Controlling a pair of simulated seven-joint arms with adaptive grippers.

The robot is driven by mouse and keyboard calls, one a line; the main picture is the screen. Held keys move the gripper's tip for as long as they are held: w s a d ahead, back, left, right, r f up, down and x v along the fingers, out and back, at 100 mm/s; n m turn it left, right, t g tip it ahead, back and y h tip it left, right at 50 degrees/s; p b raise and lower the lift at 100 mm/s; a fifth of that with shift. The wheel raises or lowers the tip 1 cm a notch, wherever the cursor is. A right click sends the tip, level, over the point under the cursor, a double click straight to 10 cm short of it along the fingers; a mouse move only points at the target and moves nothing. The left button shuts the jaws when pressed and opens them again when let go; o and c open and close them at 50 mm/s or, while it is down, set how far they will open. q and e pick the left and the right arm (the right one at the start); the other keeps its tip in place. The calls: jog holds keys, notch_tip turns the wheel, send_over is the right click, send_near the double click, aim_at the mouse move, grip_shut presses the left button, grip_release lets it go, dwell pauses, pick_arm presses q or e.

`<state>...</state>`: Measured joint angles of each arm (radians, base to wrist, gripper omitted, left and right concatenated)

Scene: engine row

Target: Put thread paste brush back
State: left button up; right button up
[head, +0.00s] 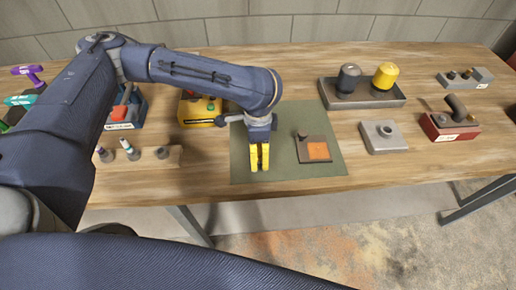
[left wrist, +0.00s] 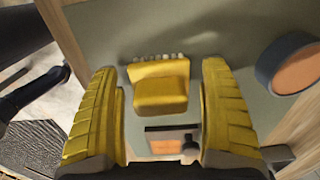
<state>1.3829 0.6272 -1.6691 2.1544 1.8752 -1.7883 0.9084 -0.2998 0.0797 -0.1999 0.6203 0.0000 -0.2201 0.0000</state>
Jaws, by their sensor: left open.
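My left gripper (head: 260,156) points down over the green mat, with its yellow fingers apart. In the left wrist view the open fingers (left wrist: 161,115) stand either side of a yellow, block-like thing (left wrist: 160,92) with a row of pale tufts along one edge. It looks like the thread paste brush, but I cannot be sure. Whether the fingers touch it is unclear; no grip shows. A grey round pot (left wrist: 290,68) with an orange inside stands at the right of that view. In the head view I cannot make out the brush or this pot. My right gripper is not in view.
A dark plate with an orange pad (head: 318,151) lies on the green mat (head: 325,115), right of my left gripper. A yellow box (head: 204,108) stands behind, left. A wooden rack (head: 172,162) is further left. Grey blocks and a red box (head: 440,130) stand right.

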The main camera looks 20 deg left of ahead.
pick_arm(q)
jog(key=shift+r, duration=0.15)
jog(key=shift+r, duration=6)
